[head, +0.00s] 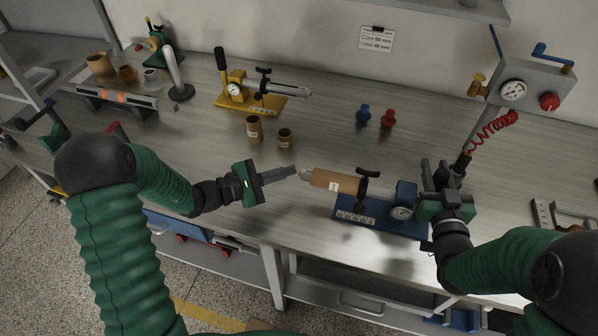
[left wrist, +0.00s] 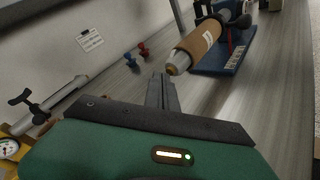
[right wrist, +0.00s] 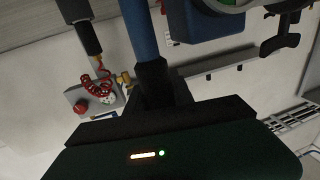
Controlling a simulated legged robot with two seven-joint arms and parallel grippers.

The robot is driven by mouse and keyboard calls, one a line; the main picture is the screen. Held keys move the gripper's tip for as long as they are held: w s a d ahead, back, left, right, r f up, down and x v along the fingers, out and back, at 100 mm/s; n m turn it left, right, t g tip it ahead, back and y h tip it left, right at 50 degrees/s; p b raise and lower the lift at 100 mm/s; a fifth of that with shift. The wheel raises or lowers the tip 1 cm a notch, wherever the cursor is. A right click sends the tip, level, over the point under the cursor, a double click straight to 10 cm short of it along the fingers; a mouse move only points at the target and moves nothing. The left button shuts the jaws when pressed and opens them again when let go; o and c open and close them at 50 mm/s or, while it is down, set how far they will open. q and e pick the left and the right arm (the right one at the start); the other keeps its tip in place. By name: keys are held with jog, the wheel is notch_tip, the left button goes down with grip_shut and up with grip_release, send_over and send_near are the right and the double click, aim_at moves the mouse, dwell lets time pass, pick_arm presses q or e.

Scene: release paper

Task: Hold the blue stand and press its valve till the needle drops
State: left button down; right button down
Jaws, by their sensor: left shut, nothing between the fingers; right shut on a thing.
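The blue stand (head: 375,217) sits near the table's front edge, bearing a brown-sleeved cylinder (head: 338,181) with a metal tip at its left end. Its black T-shaped valve handle (head: 368,172) stands at the cylinder's right end and also shows in the right wrist view (right wrist: 280,42). The gauge (head: 402,212) faces front; its needle is too small to read. My right gripper (head: 440,178) is shut on a blue bar (right wrist: 143,30) at the stand's right end. My left gripper (head: 291,171) is shut and empty, its fingertips (left wrist: 162,82) close to the cylinder's metal tip (left wrist: 172,68).
A yellow stand (head: 250,102) with gauge is at the back left. Two brown tubes (head: 254,129) stand in the middle. A wall box (head: 528,82) with red coiled hose (head: 492,133) is behind my right gripper.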

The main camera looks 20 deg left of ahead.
pick_arm(q)
jog(key=shift+d, duration=0.6)
dwell(1.9)
jog(key=shift+a, duration=1.05)
jog(key=shift+a, duration=2.6)
